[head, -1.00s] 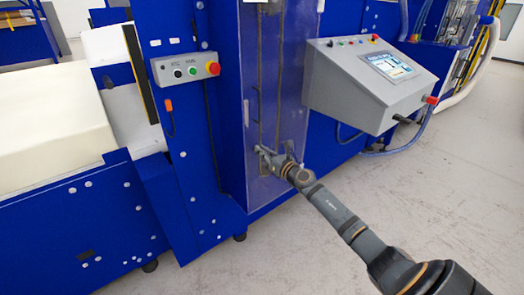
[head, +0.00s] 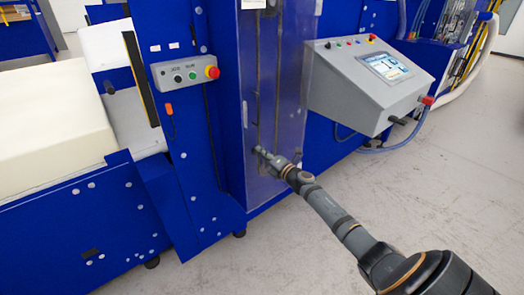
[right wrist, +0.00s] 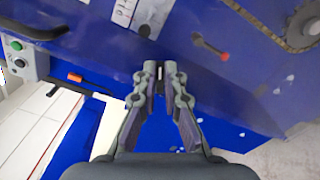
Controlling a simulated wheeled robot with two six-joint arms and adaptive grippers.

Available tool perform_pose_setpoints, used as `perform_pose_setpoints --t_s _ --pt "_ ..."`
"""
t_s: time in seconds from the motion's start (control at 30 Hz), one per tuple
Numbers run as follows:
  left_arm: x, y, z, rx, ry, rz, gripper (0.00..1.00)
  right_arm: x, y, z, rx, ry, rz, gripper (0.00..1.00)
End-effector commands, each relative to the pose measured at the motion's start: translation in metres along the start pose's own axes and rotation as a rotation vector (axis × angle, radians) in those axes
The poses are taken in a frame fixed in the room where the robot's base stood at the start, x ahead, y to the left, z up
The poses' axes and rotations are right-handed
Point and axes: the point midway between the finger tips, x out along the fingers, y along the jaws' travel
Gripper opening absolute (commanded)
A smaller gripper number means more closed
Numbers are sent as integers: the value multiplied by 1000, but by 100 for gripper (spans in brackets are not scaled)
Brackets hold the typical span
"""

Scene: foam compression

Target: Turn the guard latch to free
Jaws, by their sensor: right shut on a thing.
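The clear guard (head: 280,90) covers a tall opening in the blue machine. My right gripper (head: 259,150) is at the lower part of this guard, its arm reaching in from the lower right. In the right wrist view my right gripper (right wrist: 160,71) has its two fingertips close together, shut on a small part at the panel. This part, the guard latch (right wrist: 160,73), is mostly hidden by the fingers, so its exact angle cannot be told. My left gripper is not in view.
A grey button box (head: 185,72) with a red knob is left of the guard. A sloped control console (head: 365,85) juts out on the right. A cream foam block (head: 45,115) lies at the left. The grey floor (head: 430,190) at the right is clear.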

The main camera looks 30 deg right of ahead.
Motion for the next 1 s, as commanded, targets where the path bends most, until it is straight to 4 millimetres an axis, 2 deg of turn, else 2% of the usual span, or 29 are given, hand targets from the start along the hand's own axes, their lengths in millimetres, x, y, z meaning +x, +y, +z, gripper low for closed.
perform_pose_setpoints --t_s 0.2,0.5,1.0 --pt "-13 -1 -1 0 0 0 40 0 0 1 185 -1 -1 0" --pt "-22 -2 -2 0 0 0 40 0 -3 0 367 -1 -2 0" --pt "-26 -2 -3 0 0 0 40 0 -5 -1 458 -1 -1 0"
